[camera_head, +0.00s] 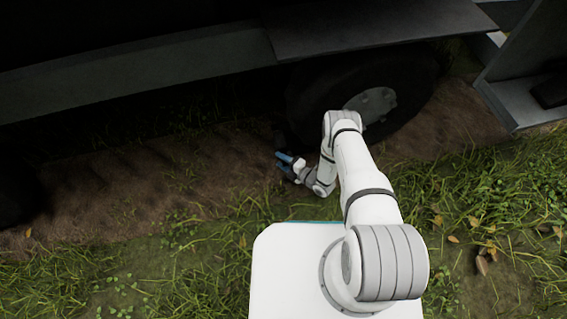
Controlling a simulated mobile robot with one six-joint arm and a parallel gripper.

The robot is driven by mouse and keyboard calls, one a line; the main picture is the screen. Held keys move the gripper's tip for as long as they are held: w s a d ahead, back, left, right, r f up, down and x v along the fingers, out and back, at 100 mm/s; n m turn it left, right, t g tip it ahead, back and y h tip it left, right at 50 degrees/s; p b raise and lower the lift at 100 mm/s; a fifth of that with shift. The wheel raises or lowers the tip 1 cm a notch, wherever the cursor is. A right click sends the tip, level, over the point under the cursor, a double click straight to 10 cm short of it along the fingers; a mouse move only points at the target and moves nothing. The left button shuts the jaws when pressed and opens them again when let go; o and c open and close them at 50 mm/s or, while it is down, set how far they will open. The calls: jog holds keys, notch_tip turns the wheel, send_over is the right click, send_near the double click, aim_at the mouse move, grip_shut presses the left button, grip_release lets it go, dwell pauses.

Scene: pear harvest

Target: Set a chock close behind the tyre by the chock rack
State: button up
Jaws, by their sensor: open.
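The dark tyre (408,78) stands on the dirt track under the vehicle, its grey hub partly hidden by my arm. The grey chock rack (525,108) is at the right edge, with a black chock (551,91) in it. My gripper (279,160), with blue fingertips, is open, low over the dirt to the left of the tyre. A small dark shape (279,142) lies just beyond the fingertips, by the tyre's lower left; it looks like a chock, but shadow hides its outline and whether it touches the tyre.
The vehicle's grey side rail (150,88) and a flat plate (370,25) overhang the tyre and track. Another dark tyre (14,190) shows at the left edge. Grass and fallen leaves cover the near ground; the dirt left of my gripper is clear.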

grip_shut()
dwell(0.4)
